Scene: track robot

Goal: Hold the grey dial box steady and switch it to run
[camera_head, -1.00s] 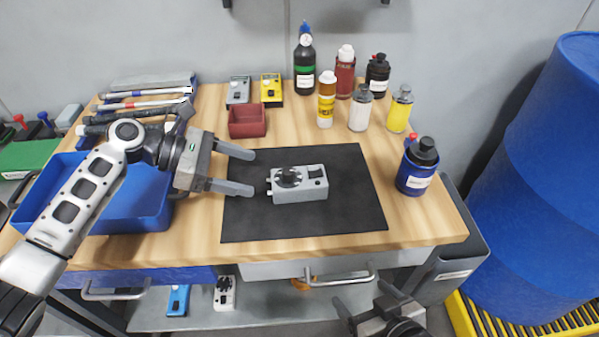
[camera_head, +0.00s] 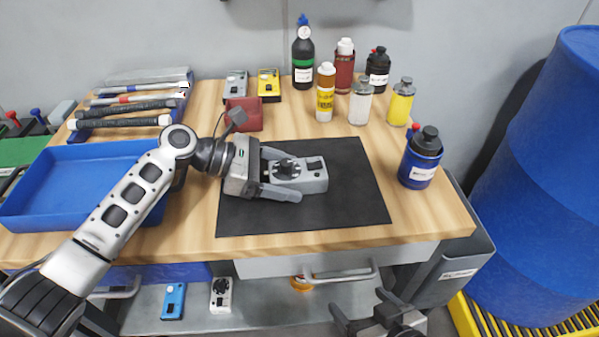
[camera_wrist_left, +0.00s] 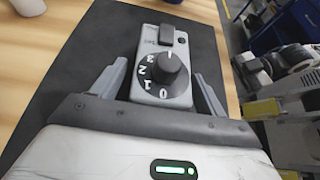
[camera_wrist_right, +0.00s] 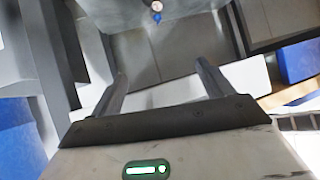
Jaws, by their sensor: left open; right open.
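The grey dial box (camera_head: 312,180) lies flat on the black mat (camera_head: 345,215). Its black dial knob (camera_wrist_left: 168,67) shows in the left wrist view, with numbers 0 to 3 around it and a dark switch block (camera_wrist_left: 166,34) at the far end. My left gripper (camera_head: 287,173) is open, with its fingers on either side of the box's near end. I cannot tell whether the fingers touch it. My right gripper (camera_head: 362,312) is open and empty, low in front of the bench, away from the box.
Several bottles (camera_head: 325,95) stand at the back right, and a blue can (camera_head: 420,160) stands right of the mat. The mat's right part is clear.

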